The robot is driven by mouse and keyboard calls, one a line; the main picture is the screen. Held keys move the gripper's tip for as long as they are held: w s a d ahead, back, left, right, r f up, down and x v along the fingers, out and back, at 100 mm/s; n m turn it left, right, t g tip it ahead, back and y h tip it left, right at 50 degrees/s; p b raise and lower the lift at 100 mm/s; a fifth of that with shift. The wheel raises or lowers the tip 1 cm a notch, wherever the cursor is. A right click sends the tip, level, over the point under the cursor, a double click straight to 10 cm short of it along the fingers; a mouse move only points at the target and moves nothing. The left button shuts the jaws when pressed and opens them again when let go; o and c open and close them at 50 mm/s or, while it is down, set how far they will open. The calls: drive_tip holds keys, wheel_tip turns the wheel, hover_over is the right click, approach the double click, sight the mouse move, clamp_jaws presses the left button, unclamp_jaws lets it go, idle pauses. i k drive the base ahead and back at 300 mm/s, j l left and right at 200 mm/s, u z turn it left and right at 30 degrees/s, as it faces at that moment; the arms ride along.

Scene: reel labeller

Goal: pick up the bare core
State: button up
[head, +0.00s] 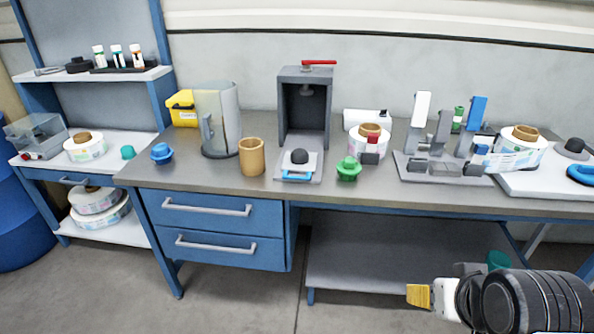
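The bare core (252,157) is a plain tan, hollow cylinder with no labels wound on it. It stands upright near the front edge of the grey workbench, left of the middle, above the blue drawers. My gripper (420,296) is at the lower right, in front of the bench and far from the core. It shows a yellow tip on a white finger, pointing left. I see it from the side and cannot tell whether its fingers are apart; nothing visible is held at its tip.
A clear curved guard (216,120) stands close left of the core, and a blue knob (162,153) is farther left. A grey press (303,110) with a red lever stands to the right. A green knob (348,168) and label reel (370,140) are beyond it.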

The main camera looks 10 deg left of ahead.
sight(251, 150)
drive_tip(key=j, duration=2.35)
drive_tip(key=i, duration=0.05)
